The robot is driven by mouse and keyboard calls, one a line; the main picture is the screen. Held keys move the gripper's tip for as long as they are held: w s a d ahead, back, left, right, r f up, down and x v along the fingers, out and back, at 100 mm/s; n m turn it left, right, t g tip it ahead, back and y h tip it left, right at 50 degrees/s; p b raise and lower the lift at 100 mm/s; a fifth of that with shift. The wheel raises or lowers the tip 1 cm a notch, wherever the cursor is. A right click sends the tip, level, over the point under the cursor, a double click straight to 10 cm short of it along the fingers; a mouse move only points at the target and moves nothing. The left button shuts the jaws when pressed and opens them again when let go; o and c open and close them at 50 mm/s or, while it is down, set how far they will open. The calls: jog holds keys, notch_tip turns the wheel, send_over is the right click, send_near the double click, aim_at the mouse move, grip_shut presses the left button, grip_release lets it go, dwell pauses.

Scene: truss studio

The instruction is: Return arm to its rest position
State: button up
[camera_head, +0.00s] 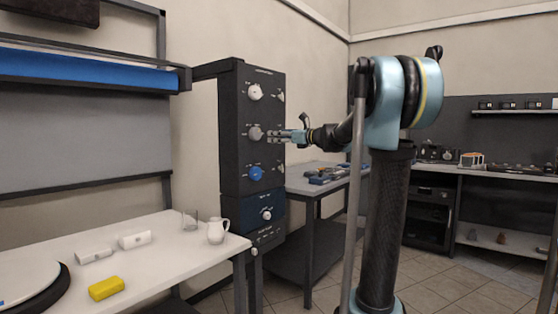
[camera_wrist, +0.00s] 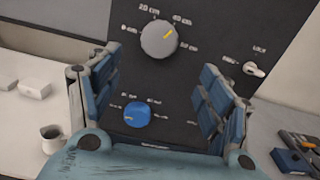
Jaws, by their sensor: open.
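My gripper (camera_head: 287,136) is held level in front of the dark control panel (camera_head: 232,110) in the head view, at about the height of its middle knob (camera_head: 255,133). In the wrist view my gripper (camera_wrist: 158,105) has its two blue finger pads wide apart with nothing between them. The grey knob (camera_wrist: 159,40) with a yellow mark shows beyond the fingers, and the blue knob (camera_wrist: 137,115) shows lower, between them. I see no contact with either knob, though the exact gap is hard to tell. My arm (camera_head: 385,110) reaches leftward from its column.
A white table (camera_head: 150,250) at left holds a yellow block (camera_head: 106,288), white boxes (camera_head: 134,240) and a pitcher (camera_head: 217,231). A grey bench (camera_head: 300,182) with tools stands behind the panel. Tiled floor is open between.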

jog(key=s+d+f+n+g+h, duration=0.3)
jog(key=s+f+n+g+h, duration=0.2)
jog(key=s+f+n, duration=1.35)
jog(key=s+d+f+n+g+h, duration=0.1)
jog(key=s+d+f+n+h, duration=0.1)
jog(key=s+d+f, duration=0.3)
jog(key=s+d+f+n+g+h, duration=0.1)
jog(key=s+d+f+h, duration=0.3)
jog(key=s+f, duration=0.9)
jog(key=s+d+f+n+g+h, duration=0.1)
jog(key=s+d+f+n+h, duration=0.2)
jog(key=s+d+f, duration=0.3)
jog(key=s+f, duration=0.3)
jog(key=shift+s+d+n+g, duration=0.25)
jog(key=shift+d+n+g, duration=0.1)
jog(key=shift+g, duration=0.05)
jog(key=shift+w+f, duration=0.25)
jog(key=shift+w, duration=0.25)
